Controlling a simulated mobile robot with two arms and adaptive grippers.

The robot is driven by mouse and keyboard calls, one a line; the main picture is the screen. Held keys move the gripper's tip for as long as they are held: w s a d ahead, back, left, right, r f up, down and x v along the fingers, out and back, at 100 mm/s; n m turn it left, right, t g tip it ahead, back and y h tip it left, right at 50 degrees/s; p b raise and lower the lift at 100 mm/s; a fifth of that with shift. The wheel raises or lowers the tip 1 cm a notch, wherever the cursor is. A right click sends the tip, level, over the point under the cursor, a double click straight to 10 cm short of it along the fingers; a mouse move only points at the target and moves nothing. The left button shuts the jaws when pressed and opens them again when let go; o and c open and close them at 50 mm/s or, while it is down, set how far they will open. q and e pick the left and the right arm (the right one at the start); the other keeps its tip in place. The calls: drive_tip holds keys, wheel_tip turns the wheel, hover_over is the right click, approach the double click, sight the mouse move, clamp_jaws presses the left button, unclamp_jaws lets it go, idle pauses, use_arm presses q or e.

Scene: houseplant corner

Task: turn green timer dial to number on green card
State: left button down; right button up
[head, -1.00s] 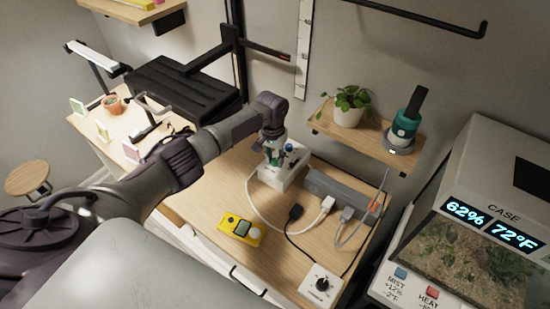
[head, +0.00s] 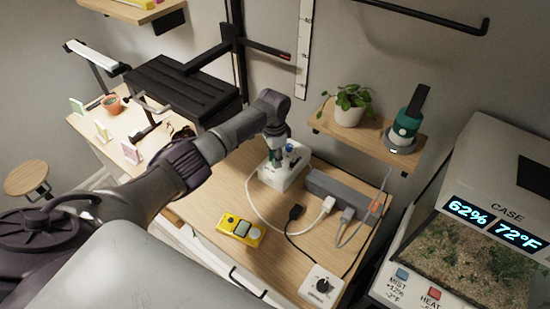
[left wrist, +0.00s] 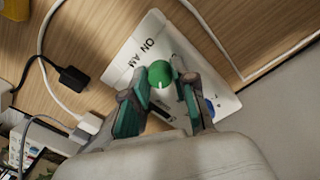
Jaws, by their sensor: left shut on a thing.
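The white timer box (head: 285,177) stands on the wooden bench, with a blue knob (head: 290,148) on top. In the left wrist view its green dial (left wrist: 160,73) has a white pointer mark, and the lettering is turned and only partly legible. My left gripper (head: 276,157) reaches down over the box and is shut on the green dial. Its teal fingertips (left wrist: 162,96) show on both sides of the dial in the left wrist view. The green card (head: 77,106) stands at the far left of the bench; its number is too small to read. My right gripper is not in view.
A grey power strip (head: 330,190) with plugs and cables lies right of the box. A yellow device (head: 240,230) and a white box with a black knob (head: 321,284) sit nearer. Yellow (head: 102,131) and pink (head: 131,152) cards stand at left. A terrarium (head: 480,240) is at right.

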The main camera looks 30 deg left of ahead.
use_arm(q)
drive_tip(key=shift+r+m, duration=0.1)
drive_tip(key=shift+m, duration=0.2)
drive_tip(key=c, duration=0.9)
unclamp_jaws()
drive_tip(key=r, duration=1.2)
drive_tip(key=shift+w+a, duration=0.2)
drive_tip(key=shift+a, duration=0.05)
drive_tip(key=shift+f, duration=0.1)
